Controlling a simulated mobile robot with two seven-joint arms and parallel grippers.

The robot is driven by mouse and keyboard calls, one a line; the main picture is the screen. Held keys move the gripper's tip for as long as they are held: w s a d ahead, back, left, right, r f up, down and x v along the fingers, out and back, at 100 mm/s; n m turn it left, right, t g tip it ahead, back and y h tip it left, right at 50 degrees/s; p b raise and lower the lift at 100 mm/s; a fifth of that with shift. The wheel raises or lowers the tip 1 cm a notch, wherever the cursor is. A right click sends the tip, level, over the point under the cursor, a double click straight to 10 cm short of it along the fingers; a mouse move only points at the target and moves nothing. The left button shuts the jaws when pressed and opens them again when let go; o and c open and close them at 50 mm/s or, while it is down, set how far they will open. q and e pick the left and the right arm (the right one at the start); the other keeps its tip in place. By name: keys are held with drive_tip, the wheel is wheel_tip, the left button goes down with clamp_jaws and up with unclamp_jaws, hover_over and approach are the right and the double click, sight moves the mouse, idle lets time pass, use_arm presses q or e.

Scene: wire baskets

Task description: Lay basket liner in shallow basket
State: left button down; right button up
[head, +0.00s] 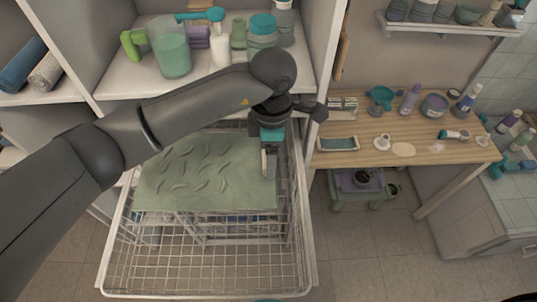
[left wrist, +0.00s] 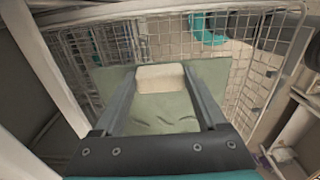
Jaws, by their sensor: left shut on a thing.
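The basket liner (head: 205,178) is a flat pale green sheet with darker leaf-like marks. It is over the rear part of the white wire basket (head: 205,285), which is pulled out from the cabinet. The front part of the basket is uncovered. My left gripper (head: 269,165) is at the liner's right edge, inside the basket's right wall, and is shut on the liner. In the left wrist view the liner (left wrist: 160,115) spreads between and beyond the fingers, with a pale block (left wrist: 160,77) between the fingertips. Whether the liner touches the basket floor cannot be told.
The cabinet shelf (head: 120,85) above the basket holds a jug (head: 170,48), bottles and jars. A wooden counter (head: 430,152) with several small items stands to the right. A low stool (head: 362,185) is under it. The tiled floor (head: 370,265) in front is clear.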

use_arm(q)
wheel_tip(320, 180, down, 13)
drive_tip(key=b, duration=1.2)
drive_tip(key=shift+f+b, duration=0.3)
drive_tip(key=shift+b, duration=0.25)
idle(0.6)
drive_tip(key=shift+f+b, duration=0.35)
drive_tip(key=shift+b, duration=0.35)
